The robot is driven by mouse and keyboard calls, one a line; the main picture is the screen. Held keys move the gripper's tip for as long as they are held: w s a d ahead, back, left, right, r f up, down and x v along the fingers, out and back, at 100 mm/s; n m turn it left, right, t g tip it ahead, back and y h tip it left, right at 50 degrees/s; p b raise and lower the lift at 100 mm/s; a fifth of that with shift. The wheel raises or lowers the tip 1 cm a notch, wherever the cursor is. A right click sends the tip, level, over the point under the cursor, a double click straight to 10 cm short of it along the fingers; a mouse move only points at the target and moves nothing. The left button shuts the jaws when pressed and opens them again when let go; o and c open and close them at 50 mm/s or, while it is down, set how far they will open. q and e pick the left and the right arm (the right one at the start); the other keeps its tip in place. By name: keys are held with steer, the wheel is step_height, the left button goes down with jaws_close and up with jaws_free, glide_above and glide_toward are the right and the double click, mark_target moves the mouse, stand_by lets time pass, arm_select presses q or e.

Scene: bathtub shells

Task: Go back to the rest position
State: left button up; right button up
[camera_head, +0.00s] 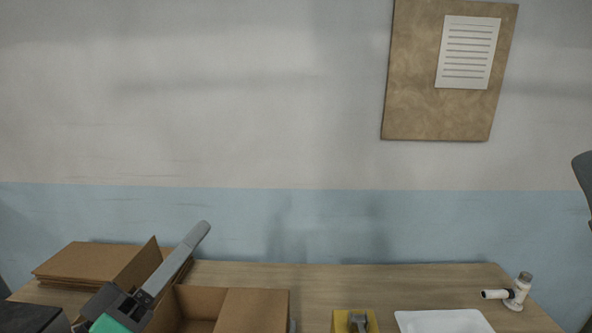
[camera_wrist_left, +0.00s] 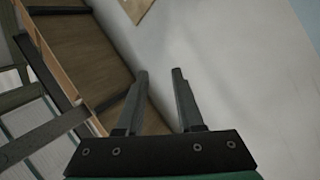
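My left gripper (camera_head: 200,229) reaches up from the bottom left in the head view, its long grey fingers in front of an open cardboard box. In the left wrist view its two fingers (camera_wrist_left: 160,74) stand apart with nothing between them, so it is open and empty. In the head view the fingers overlap and the gap is hard to see. My right gripper does not show; only a dark grey piece at the right edge of the head view may belong to my right arm.
The open cardboard box (camera_head: 253,309) and flat cardboard stack (camera_head: 85,261) are at the left of the wooden table (camera_head: 350,278). A yellow item (camera_head: 342,322), white tray (camera_head: 440,319) and white fitting (camera_head: 518,292) stand right. A pinboard (camera_head: 415,80) hangs on the wall.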

arm_select(q)
steer(key=s+d+r+m+t, duration=0.3)
steer(key=s+d+r+m, duration=0.15)
steer(key=s+r, duration=0.5)
steer(key=s+a+r+t+y, duration=0.3)
steer(key=a+r+t+y, duration=0.15)
steer(key=a+y, duration=0.2)
step_height(320, 180, up, 22)
steer(key=m+p, duration=0.1)
steer(key=p, duration=2.1)
steer(key=shift+d+g, duration=0.2)
steer(key=shift+g, duration=0.15)
steer(key=shift+w, duration=0.1)
